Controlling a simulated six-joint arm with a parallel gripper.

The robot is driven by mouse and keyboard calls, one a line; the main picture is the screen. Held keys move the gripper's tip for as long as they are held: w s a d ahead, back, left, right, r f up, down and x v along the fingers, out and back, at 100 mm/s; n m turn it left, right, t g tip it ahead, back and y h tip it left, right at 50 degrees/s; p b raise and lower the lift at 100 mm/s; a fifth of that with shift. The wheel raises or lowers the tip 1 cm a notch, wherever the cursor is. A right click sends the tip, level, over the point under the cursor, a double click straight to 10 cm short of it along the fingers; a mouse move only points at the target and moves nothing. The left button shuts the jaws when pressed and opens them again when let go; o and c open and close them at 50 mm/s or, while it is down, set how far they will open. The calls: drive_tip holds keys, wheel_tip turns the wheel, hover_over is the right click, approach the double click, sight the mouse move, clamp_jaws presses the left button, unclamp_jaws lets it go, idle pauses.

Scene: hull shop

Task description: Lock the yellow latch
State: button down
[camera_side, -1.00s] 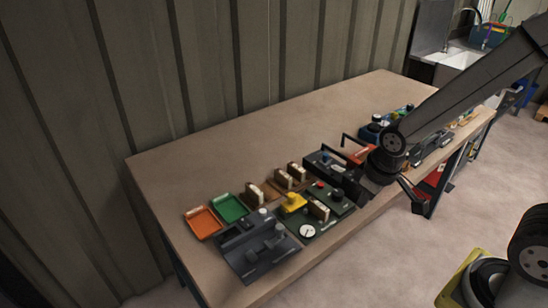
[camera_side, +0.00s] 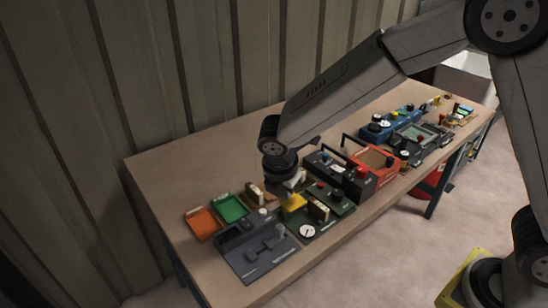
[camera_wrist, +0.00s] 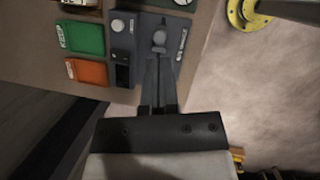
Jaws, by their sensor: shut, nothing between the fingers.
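The yellow latch (camera_side: 293,203) sits on a small dark green panel near the front of the bench, in the side view. My gripper (camera_side: 293,187) hangs just above and behind it, under my wrist, and partly covers that area. I cannot tell whether it touches the latch. In the wrist view, my gripper (camera_wrist: 160,60) is shut with nothing held, and its fingers point over a dark grey device. A small yellow patch shows at the lower right of the wrist view. I cannot tell whether it is the latch.
The dark grey device (camera_side: 257,252) lies left of the latch, with a green tray (camera_side: 231,208) and an orange tray (camera_side: 202,223) beyond. A round white gauge (camera_side: 307,231) is in front of the latch. Black (camera_side: 340,174) and orange (camera_side: 372,158) boxes stand to the right.

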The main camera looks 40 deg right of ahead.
sight(299, 201)
drive_tip(key=shift+w+a+n+h, duration=0.15)
drive_tip(key=shift+w+a+n, duration=0.2)
drive_tip(key=shift+a+n, duration=0.2)
drive_tip(key=shift+w+a+n+h, duration=0.15)
drive_tip(key=shift+w+a+n, duration=0.15)
drive_tip(key=shift+a+n, duration=0.25)
drive_tip(key=shift+d+f, duration=0.1)
drive_tip(key=shift+d, duration=0.05)
drive_tip(key=x, duration=0.9)
drive_tip(key=shift+w+d+f, duration=0.1)
drive_tip(key=shift+w+f, duration=0.05)
drive_tip(key=shift+f, duration=0.2)
drive_tip(key=shift+w+d+f, duration=0.1)
drive_tip(key=shift+w+d, duration=0.15)
drive_tip(key=shift+d, duration=0.2)
drive_tip(key=shift+w+d+f, duration=0.1)
drive_tip(key=shift+w+d, duration=0.15)
drive_tip(key=shift+d, duration=0.2)
drive_tip(key=shift+w+d, duration=0.2)
drive_tip(key=shift+d, duration=0.25)
drive_tip(key=shift+w+d, duration=0.25)
drive_tip(key=shift+d, duration=0.2)
drive_tip(key=shift+d, duration=1.85)
